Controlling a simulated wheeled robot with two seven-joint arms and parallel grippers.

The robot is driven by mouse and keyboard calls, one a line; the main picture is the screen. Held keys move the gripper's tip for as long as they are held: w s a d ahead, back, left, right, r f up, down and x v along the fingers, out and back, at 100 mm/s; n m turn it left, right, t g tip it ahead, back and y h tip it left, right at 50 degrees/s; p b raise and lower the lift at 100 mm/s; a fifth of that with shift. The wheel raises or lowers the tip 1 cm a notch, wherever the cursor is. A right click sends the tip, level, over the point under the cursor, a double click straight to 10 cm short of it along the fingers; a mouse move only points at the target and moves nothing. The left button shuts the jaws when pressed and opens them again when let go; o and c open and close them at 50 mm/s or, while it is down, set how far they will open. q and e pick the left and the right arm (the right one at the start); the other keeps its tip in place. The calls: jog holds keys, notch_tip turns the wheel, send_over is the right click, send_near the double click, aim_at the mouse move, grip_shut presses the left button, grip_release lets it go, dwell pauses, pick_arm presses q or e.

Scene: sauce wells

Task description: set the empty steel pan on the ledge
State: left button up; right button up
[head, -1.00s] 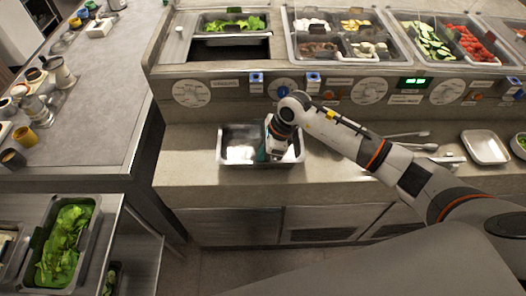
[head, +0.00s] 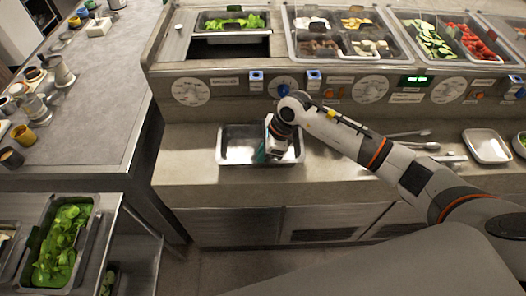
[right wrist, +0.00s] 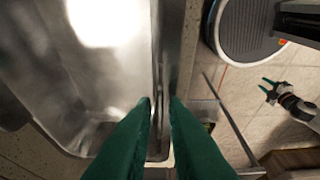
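The empty steel pan (head: 237,152) is on the ledge (head: 190,150), below the row of dials. My right gripper (head: 272,150) reaches down at the pan's right front part. In the right wrist view the green fingers of this gripper (right wrist: 161,102) lie close on both sides of the pan's rim, and the pan (right wrist: 110,75) fills the left half. The fingers look shut on the rim. Whether the pan's bottom fully touches the ledge is hard to tell. My left gripper (right wrist: 268,88) shows small in the right wrist view, its green fingers apart and empty.
An open well (head: 230,48) is in the counter behind, beside pans of lettuce and vegetables. A white tray (head: 487,147) and tongs (head: 410,134) lie on the ledge to the right. The ledge left of the pan is clear. A lettuce pan (head: 35,262) stands at lower left.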

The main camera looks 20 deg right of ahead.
jog(key=shift+o, duration=1.4)
jog(key=shift+s, duration=0.1)
jog(key=b+v, duration=0.3)
jog(key=v, duration=0.9)
